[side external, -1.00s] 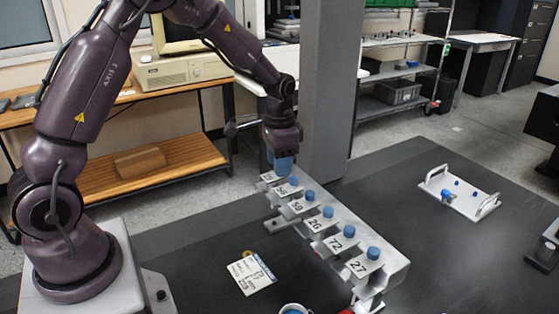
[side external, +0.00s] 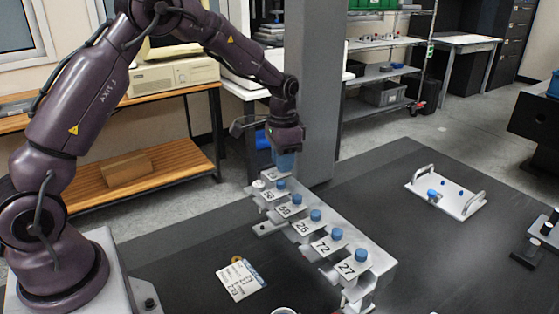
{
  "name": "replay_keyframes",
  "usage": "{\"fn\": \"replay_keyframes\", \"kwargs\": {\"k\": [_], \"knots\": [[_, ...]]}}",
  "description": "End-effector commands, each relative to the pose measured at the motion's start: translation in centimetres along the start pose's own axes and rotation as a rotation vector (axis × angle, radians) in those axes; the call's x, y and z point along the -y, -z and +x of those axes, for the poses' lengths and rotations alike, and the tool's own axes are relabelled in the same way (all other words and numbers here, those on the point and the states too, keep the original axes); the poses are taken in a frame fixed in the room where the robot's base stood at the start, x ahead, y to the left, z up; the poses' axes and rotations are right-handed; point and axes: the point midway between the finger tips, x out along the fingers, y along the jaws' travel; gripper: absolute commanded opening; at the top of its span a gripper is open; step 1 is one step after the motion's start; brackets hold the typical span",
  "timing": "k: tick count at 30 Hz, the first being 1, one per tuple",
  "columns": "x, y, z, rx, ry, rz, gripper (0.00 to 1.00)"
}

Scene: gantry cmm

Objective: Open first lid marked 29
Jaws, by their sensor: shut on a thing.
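The pale rack (side external: 372,280) runs diagonally with a row of blue lids and number tags. From the far end I read roughly 56 (side external: 268,196), 59, 26, 72 and 27 (side external: 346,268). The tag of that first place cannot be read. A small round pale thing (side external: 259,183) shows at the far end beside the 56 place; I cannot tell whether it is an uncapped top.
A grey column (side external: 318,90) stands close behind my gripper. A white tray with two handles (side external: 462,206) holds small blue pieces at the right. A printed card (side external: 241,281) lies left of the rack. The dark table between rack and tray is clear.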

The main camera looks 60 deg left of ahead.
Motion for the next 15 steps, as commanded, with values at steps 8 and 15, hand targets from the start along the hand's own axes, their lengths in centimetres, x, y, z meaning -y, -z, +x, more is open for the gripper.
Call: {"fn": "replay_keyframes", "kwargs": {"k": [8,15], "knots": [[0.02,0.01,-0.06,-0.002,0.001,0.0,0.46],[0.02,0.03,-0.41,-0.003,0.001,0.0,0.46]]}}
